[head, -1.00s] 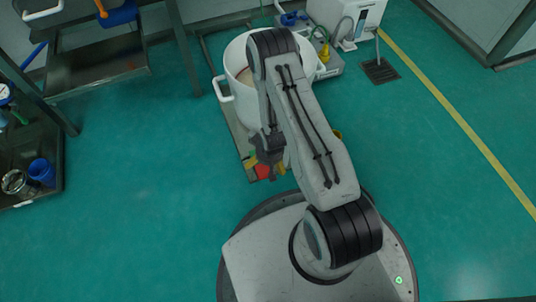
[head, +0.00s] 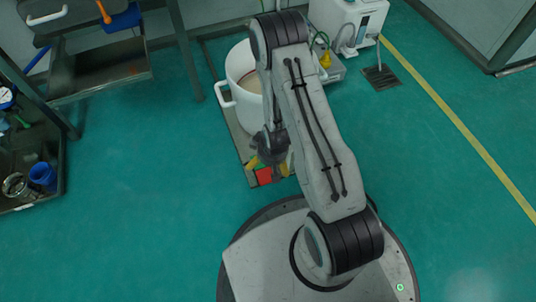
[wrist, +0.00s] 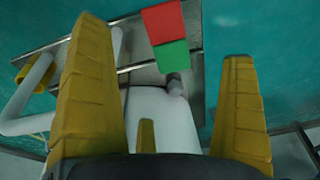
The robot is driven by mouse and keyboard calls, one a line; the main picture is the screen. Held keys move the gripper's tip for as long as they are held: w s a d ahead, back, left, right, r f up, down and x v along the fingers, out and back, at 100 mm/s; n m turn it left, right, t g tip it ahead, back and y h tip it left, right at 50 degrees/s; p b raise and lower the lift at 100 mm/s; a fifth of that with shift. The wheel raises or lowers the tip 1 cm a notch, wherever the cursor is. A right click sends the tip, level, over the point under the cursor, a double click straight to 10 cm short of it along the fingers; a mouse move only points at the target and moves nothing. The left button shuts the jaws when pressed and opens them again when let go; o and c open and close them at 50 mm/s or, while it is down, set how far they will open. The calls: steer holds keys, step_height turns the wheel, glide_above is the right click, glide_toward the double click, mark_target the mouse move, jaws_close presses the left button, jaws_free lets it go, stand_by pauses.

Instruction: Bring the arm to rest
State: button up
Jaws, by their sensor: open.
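My gripper (head: 268,165) hangs on my folded arm over the front end of the sieve's base frame (head: 243,150). Its yellow fingers are apart, with nothing between them. In the wrist view the fingers (wrist: 164,42) stand left and right, and a shorter yellow piece shows low in the middle. A white vessel (head: 238,108) with side handles stands just behind the gripper; my arm hides its right part. Its white wall also shows in the wrist view (wrist: 165,112). I cannot tell whether the gripper touches it.
A red pad (head: 264,176) lies near the gripper; a green pad (wrist: 172,56) adjoins it in the wrist view. A white machine (head: 348,22) stands behind right. A shelf unit (head: 100,75) and a cart (head: 55,185) with a blue cup (head: 42,174) stand left. Green floor is open on both sides.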

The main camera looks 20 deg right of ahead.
steer(key=w+r+p+v, duration=0.1)
steer(key=w+p+v, duration=0.2)
steer(key=p+v, duration=0.75)
steer(key=w+r+p+v, duration=0.1)
steer(key=w+p+v, duration=0.25)
steer(key=v, duration=1.45)
steer(key=w+p+v, duration=0.3)
steer(key=p+v, duration=0.4)
steer(key=v, duration=0.7)
steer(key=s+f+p+v, duration=0.1)
steer(key=s+p+v, duration=0.2)
steer(key=p+v, duration=0.7)
steer(key=s+a+p+v, duration=0.1)
steer(key=s+p+v, duration=0.3)
steer(key=v, duration=2.3)
steer(key=p, duration=0.6)
steer(key=shift+s+f+t, duration=0.25)
steer(key=shift+f+t, duration=0.05)
